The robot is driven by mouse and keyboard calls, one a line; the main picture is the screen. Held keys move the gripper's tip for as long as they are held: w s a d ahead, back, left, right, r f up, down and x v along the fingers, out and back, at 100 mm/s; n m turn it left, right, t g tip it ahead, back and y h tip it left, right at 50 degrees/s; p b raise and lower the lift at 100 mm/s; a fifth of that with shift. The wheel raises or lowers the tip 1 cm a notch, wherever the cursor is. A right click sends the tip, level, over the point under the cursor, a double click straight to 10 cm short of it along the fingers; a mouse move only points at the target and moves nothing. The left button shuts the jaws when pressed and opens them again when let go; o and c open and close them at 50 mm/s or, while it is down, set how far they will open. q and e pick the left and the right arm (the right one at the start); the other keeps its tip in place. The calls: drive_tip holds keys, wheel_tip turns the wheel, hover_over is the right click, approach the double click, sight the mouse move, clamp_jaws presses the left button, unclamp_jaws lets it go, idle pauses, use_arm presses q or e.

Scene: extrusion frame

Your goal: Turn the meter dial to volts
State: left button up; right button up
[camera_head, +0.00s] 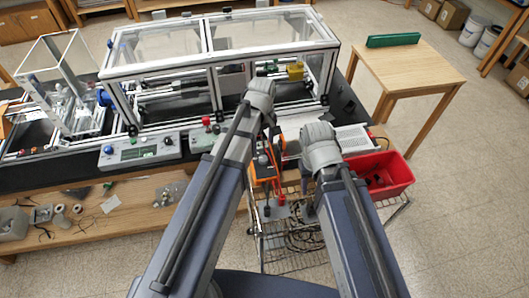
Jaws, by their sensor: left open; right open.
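An orange and black meter (261,168) stands at the front edge of the black bench, right of the grey control boxes. My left arm covers much of it, and its dial face and setting cannot be made out. Red and black leads or probes (281,196) hang just below it. My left gripper (274,211) appears small and pointing down in front of the meter, open; whether it touches anything cannot be told. My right gripper (309,211) hangs to the right of it, open, largely hidden by its own wrist.
A clear-walled extrusion frame (160,68) fills the back of the bench. A grey control box (140,150) sits on its front edge. A wire cart (290,262) stands below my grippers, with a red bin (392,168) at right. A wooden table (408,72) holds a green case (393,40).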

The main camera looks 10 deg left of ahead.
sight(263, 157)
use_arm(q)
drive_tip(key=shift+f+b, duration=3.7)
drive_tip(key=shift+f, duration=0.15)
drive_tip(key=shift+c, duration=0.3)
clamp_jaws()
